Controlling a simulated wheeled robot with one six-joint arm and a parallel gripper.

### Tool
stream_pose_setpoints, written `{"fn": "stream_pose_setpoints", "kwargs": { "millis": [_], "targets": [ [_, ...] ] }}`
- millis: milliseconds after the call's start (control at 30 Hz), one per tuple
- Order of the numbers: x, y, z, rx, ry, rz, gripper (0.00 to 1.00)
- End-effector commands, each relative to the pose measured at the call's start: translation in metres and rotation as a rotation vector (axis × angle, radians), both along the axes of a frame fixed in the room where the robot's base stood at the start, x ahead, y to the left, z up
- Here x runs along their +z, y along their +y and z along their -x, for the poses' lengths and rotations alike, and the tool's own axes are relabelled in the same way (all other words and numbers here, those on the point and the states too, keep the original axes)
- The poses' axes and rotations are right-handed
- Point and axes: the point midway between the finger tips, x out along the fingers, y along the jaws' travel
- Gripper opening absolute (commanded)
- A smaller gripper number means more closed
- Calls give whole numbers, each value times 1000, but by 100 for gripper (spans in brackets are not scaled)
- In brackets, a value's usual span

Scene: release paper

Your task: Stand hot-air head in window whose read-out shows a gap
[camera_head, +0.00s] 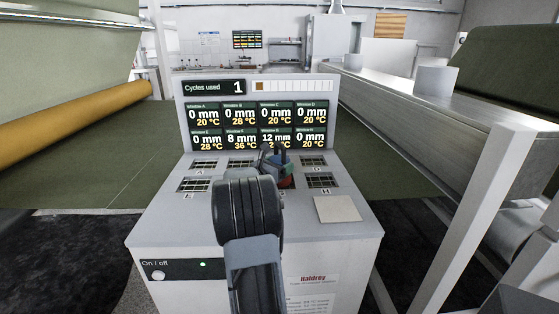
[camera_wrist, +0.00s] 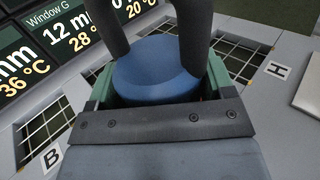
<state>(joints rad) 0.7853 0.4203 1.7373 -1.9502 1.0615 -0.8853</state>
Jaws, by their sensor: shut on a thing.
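My gripper (camera_head: 277,165) is shut on the hot-air head, over the right-centre of the grey console top. In the wrist view the hot-air head (camera_wrist: 155,72) shows a round blue top between the green-edged jaws of my gripper (camera_wrist: 157,85). In the head view its red part (camera_head: 287,183) shows past my arm. Whether it touches the console is hidden. The read-out panel (camera_head: 258,126) shows Window F at 8 mm, 36 °C and Window G at 12 mm, 28 °C; the others show 0 mm. My arm hides the front middle windows.
Gridded windows such as E (camera_head: 193,185) and D (camera_head: 313,161) lie in two rows on the console (camera_head: 160,225). A pale square plate (camera_head: 337,208) lies at its right front. The counter above reads 1 cycle used. A yellow roller (camera_head: 75,131) and metal machine frame (camera_head: 440,110) flank it.

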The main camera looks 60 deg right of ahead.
Motion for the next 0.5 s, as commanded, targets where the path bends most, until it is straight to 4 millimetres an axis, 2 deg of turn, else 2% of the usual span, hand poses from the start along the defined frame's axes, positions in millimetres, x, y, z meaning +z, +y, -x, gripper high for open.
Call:
{"fn": "stream_pose_setpoints", "kwargs": {
  "millis": [400,433,500],
  "targets": [
    [-1,0,0,-1,-4,8,4],
    [-5,0,0,0,-1,1,76],
    [-4,0,0,0,-1,1,83]
  ]
}}
